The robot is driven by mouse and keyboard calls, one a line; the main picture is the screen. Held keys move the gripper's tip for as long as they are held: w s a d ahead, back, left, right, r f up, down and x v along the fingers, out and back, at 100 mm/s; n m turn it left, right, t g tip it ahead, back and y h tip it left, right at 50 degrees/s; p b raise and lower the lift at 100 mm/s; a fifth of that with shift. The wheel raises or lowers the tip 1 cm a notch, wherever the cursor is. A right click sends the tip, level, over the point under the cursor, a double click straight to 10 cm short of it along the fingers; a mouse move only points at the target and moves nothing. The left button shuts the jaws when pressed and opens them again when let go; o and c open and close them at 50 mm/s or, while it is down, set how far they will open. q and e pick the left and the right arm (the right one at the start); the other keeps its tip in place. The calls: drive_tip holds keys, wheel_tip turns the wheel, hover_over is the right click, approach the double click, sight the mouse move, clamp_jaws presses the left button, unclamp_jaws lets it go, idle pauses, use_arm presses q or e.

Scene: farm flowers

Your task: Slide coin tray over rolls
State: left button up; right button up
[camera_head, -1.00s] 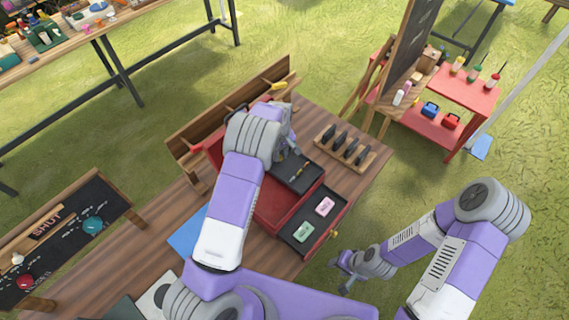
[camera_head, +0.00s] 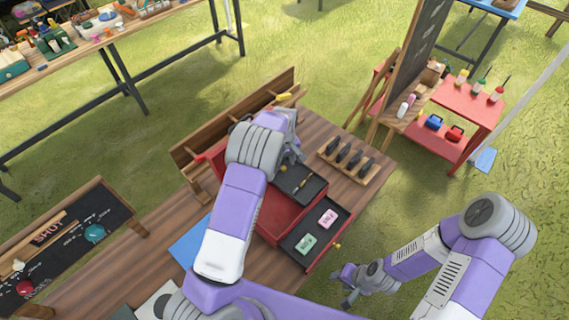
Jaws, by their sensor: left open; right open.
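A red cash box (camera_head: 285,212) stands on the wooden table, partly hidden behind my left arm. A black coin tray (camera_head: 308,190) sits at its upper right part, with a small yellowish thing on it. An open black drawer (camera_head: 329,243) at its front holds a pink roll or bundle (camera_head: 327,218) and a green one (camera_head: 306,244). My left gripper (camera_head: 294,158) is open at the tray's far edge, its fingers mostly hidden by my wrist. I cannot tell whether it touches the tray. My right gripper (camera_head: 345,290) is open and empty, off the table's right side.
A wooden rack (camera_head: 349,158) with several dark pieces stands right of the box. A wooden shelf (camera_head: 240,117) runs along the table's back edge. A blue sheet (camera_head: 190,240) lies left of my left arm. A chalkboard and red stand (camera_head: 470,97) are beyond.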

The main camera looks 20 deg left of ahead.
use_arm(q)
wheel_tip(320, 180, up, 6)
drive_tip(key=shift+f, duration=0.1)
idle(0.5)
